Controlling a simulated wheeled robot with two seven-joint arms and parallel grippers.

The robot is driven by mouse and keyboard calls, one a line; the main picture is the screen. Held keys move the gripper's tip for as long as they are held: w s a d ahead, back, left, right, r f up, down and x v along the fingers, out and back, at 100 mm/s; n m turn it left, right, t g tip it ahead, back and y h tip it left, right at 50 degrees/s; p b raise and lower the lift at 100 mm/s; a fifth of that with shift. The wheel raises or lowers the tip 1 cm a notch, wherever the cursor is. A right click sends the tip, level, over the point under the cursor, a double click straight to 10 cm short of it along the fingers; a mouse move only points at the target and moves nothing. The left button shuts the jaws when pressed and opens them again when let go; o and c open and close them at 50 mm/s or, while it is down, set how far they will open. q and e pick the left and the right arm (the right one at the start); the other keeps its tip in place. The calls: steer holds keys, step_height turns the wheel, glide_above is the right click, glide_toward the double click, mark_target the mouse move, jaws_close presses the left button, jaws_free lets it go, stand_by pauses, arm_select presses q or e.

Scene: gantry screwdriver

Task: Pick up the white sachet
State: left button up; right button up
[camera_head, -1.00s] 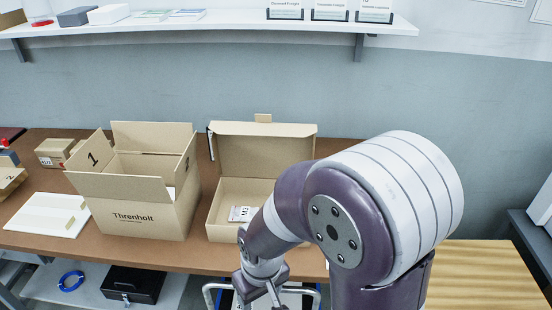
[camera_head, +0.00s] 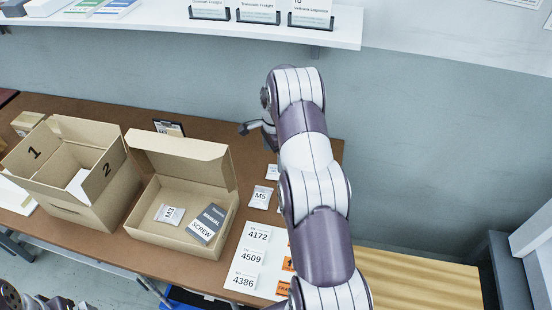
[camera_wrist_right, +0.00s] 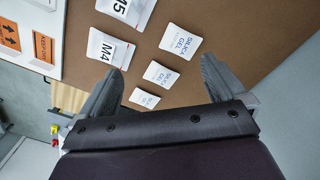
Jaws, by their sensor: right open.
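Three white silica gel sachets lie in a row on the brown table in the right wrist view: one large (camera_wrist_right: 181,45), one middle-sized (camera_wrist_right: 160,74), one small (camera_wrist_right: 144,98). My right gripper (camera_wrist_right: 160,68) is open above them, its fingers to either side of the row and nothing held. In the head view the right gripper (camera_head: 250,128) reaches over the back of the table, and my arm hides the sachets or most of them. My left gripper is out of view.
White bags marked M4 (camera_wrist_right: 108,50) and M5 (camera_wrist_right: 125,10) lie beside the sachets. An open carton (camera_head: 180,235) holds an M3 bag (camera_head: 168,214) and a screw manual (camera_head: 207,224). A taller box (camera_head: 95,205) stands left. A label sheet (camera_head: 235,262) lies in front.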

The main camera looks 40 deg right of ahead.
step_height(320, 180, up, 2)
steer(key=w+d+m, duration=0.1)
steer(key=w+m, duration=0.1)
steer(key=m, duration=0.3)
steer(key=m+b, duration=0.2)
steer(key=b, duration=0.3)
glide_above(274, 171)
steer(key=f, duration=0.6)
steer(key=shift+s+d, duration=0.2)
steer(key=shift+s, duration=0.15)
steer(key=shift+a+f, duration=0.1)
steer(key=f, duration=0.2)
steer(key=f+p, duration=0.1)
steer(key=f, duration=0.2)
steer(key=shift+w+f, duration=0.35)
steer(key=shift+w, duration=0.05)
steer(key=shift+f, duration=0.4)
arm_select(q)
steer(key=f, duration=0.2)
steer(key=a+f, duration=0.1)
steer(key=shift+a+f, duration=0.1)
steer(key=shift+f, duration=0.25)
arm_select(e)
steer(key=c, duration=1.1)
